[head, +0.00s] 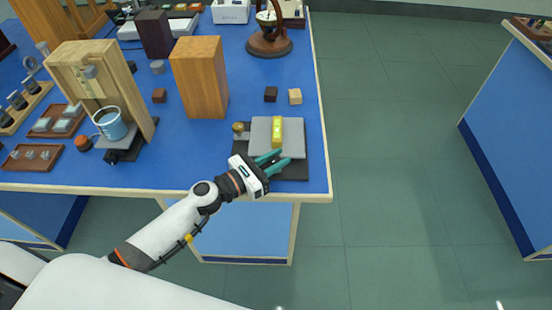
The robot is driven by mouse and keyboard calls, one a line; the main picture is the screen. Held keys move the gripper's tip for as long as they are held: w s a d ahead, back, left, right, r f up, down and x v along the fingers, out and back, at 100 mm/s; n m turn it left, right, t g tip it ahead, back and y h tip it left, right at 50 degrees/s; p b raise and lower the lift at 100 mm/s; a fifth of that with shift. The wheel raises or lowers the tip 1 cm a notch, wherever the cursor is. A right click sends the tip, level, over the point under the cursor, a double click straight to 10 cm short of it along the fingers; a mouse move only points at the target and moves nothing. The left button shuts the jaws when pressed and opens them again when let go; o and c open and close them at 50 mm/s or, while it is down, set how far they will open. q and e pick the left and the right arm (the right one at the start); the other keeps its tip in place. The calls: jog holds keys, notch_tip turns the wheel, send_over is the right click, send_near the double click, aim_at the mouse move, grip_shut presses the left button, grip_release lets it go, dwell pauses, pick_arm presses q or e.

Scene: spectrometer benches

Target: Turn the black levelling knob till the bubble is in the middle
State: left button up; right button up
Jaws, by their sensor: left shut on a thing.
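A levelling stand is near the front right corner of the blue bench, with a grey plate (261,143) over a black base (297,172). A yellow-green bubble vial (277,131) lies on the plate; the bubble is too small to place. A brass knob (238,127) is at the plate's back left corner. My left gripper (274,161), with teal fingers, is at the plate's front edge, above the base. It is shut on what seems to be the black levelling knob, which the fingers hide. My right gripper is not in view.
A tall wooden block (200,78) stands behind and left of the stand. A dark cube (271,94) and a pale cube (295,97) lie behind it. A wooden frame with a blue cup (110,124) stands at left. The bench's right edge is close by.

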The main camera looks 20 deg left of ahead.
pick_arm(q)
jog(key=shift+m+g+h, duration=0.6)
jog(key=shift+h, duration=0.1)
jog(key=o, duration=1)
jog(key=shift+c, duration=0.2)
jog(key=shift+s+a+f, duration=0.1)
jog(key=shift+s+a, duration=0.1)
jog(key=b+v, duration=0.2)
jog(key=v, duration=0.8)
jog(key=shift+s+b, duration=0.15)
jog(key=shift+b, duration=0.25)
jog(key=shift+s+a, duration=0.45)
jog(key=shift+a, duration=0.05)
jog(key=shift+c, duration=0.2)
